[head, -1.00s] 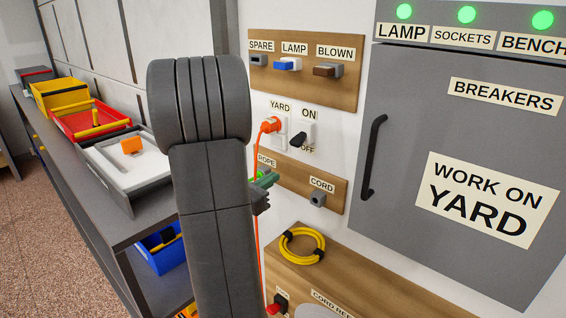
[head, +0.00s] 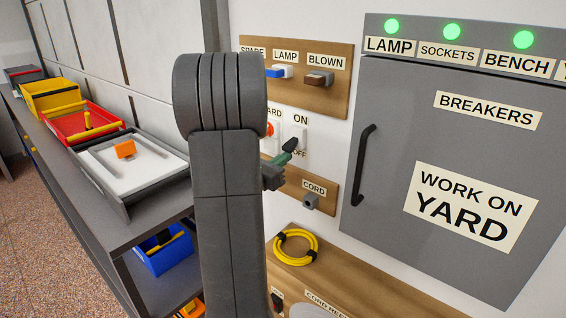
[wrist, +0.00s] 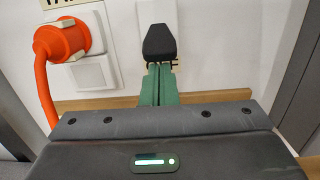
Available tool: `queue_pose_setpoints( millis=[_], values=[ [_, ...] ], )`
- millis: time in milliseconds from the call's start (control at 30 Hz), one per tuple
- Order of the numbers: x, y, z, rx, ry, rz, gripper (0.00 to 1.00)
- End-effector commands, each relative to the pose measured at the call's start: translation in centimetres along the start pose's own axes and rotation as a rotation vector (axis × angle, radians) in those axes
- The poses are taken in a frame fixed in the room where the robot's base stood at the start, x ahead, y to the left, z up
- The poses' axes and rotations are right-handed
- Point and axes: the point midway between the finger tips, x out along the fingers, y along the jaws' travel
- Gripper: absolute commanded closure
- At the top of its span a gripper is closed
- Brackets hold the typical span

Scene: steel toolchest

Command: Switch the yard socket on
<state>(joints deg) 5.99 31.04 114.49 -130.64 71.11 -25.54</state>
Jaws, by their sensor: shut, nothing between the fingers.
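The yard socket's switch is a black lever on a white plate (wrist: 157,12), right of the socket. In the wrist view the lever (wrist: 160,42) juts out toward me and tilts down, toward the OFF label. My gripper (wrist: 158,70) has green fingers, shut and empty. Their tips are right below the lever and seem to overlap its lower end; I cannot tell whether they touch. In the head view my gripper (head: 289,152) is in front of the switch plate, below the ON label (head: 300,119). An orange plug (wrist: 62,40) sits in the socket.
A wooden strip with a CORD holder (head: 311,202) is below the switch. The grey breaker cabinet (head: 390,210), with a black handle (head: 360,165), is to the right. A yellow cord coil (head: 296,247) lies on the wooden bench below. Trays line the shelf at left.

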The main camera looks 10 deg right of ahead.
Motion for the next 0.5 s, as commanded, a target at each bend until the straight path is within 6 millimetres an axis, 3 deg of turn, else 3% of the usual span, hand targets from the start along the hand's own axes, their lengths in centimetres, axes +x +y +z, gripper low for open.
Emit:
queue_pose_setpoints(
  millis=[500],
  values=[
    [-0.15, 0.04, 0.44, 0.001, 0.022, 0.002, 1.00]
  ],
)
